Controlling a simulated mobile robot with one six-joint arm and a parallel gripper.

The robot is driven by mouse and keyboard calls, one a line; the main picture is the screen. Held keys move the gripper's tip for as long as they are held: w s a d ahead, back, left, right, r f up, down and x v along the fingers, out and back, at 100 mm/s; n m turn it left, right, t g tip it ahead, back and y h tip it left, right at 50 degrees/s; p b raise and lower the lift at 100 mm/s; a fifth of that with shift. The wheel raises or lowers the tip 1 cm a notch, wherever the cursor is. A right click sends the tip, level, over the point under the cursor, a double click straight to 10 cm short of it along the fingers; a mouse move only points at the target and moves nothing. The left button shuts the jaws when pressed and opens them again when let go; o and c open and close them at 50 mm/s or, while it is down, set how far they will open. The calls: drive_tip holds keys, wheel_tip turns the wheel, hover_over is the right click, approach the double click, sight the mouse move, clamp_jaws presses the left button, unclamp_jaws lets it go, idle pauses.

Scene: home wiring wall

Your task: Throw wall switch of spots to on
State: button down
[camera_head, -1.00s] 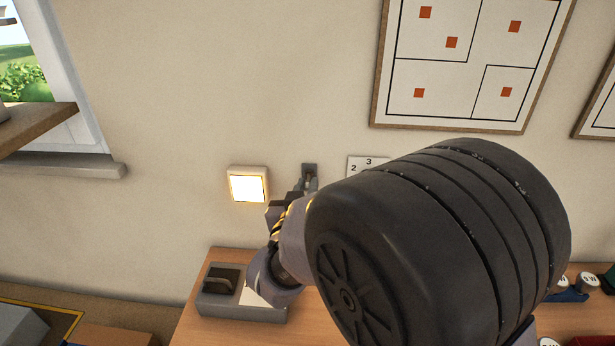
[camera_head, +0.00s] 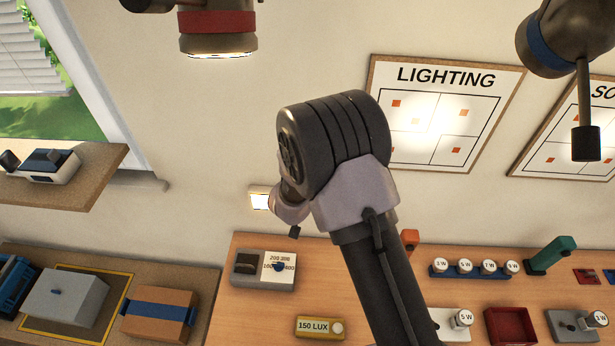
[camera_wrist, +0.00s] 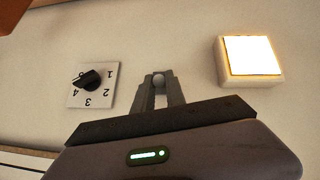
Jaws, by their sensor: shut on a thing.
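In the wrist view my gripper (camera_wrist: 160,92) is shut on a small grey rounded switch lever (camera_wrist: 159,79) at the wall. In the head view my arm hides the gripper, the lever and the numbered plate. The lit panel (camera_head: 259,201) shows partly there. A lamp with a red band (camera_head: 218,35) glows at the top. A bright patch of light falls on the LIGHTING board (camera_head: 447,78).
A wooden bench (camera_head: 260,325) below holds a grey dial box (camera_head: 263,270), a 150 LUX block (camera_head: 319,327) and several small parts. A shelf (camera_head: 75,185) juts out at left. A blue-banded fixture (camera_head: 555,40) hangs at upper right.

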drive_tip(key=r+g+p, duration=0.1)
drive_tip(key=p, duration=0.2)
drive_tip(key=shift+w+p, duration=0.1)
drive_tip(key=shift+p, duration=0.3)
drive_tip(key=shift+f+p, duration=0.3)
drive_tip(key=shift+p, duration=0.2)
drive_tip(key=c, duration=1.5)
unclamp_jaws()
drive_tip(key=p+v, duration=0.3)
drive_tip(key=v, duration=1.4)
drive_tip(key=shift+r, duration=0.25)
drive_tip(key=shift+w, duration=0.1)
